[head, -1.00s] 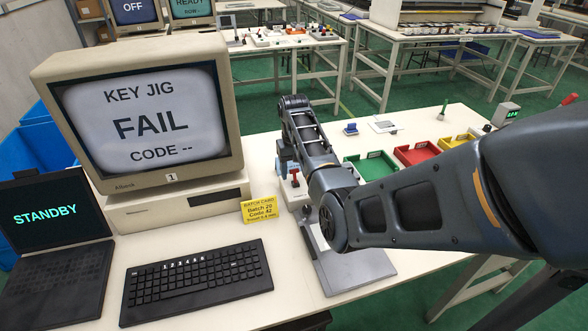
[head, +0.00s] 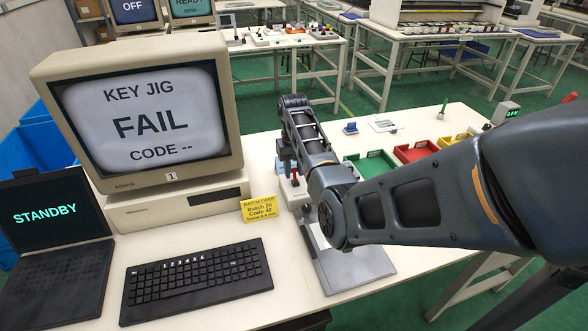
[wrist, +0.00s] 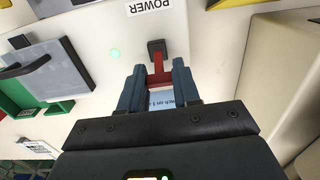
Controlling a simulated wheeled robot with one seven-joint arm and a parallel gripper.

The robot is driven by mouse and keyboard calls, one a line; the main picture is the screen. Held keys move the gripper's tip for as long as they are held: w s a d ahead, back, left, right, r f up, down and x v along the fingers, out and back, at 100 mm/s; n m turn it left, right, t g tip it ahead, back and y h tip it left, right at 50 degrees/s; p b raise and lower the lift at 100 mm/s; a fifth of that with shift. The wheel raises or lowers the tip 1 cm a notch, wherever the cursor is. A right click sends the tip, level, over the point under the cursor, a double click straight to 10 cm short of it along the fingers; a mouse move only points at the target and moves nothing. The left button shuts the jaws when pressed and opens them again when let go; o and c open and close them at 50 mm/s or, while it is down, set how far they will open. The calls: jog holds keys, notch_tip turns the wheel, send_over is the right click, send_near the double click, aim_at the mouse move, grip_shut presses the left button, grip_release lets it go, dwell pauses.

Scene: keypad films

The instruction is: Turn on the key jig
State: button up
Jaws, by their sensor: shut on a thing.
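In the wrist view a red switch lever (wrist: 159,73) stands out from a dark base on a white panel, beside a label reading POWER (wrist: 150,5). My gripper (wrist: 156,88) is shut on the red lever, one blue finger on each side. A small green light (wrist: 115,54) glows on the panel to the left. In the head view my gripper (head: 286,160) is over the white jig box (head: 291,190), and my arm hides much of it. The monitor (head: 145,115) reads KEY JIG, FAIL, CODE --.
A black keyboard (head: 198,280), a laptop reading STANDBY (head: 48,215) and a yellow batch card (head: 258,209) are on the left of the table. A grey plate (head: 352,268) lies under my arm. Green (head: 370,166) and red (head: 416,151) trays stand behind it.

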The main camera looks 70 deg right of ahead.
jog(key=shift+w+d+f+g+y+b, duration=0.15)
jog(key=shift+w+d+g+y+b, duration=0.15)
jog(key=shift+g+y+b, duration=0.35)
jog(key=o, duration=1.1)
jog(key=shift+c, duration=0.2)
notch_tip(320, 180, up, 8)
jog(key=d, duration=0.1)
jog(key=shift+w+f+b, duration=0.15)
jog(key=shift+w+b, duration=0.15)
jog(key=shift+w, duration=0.1)
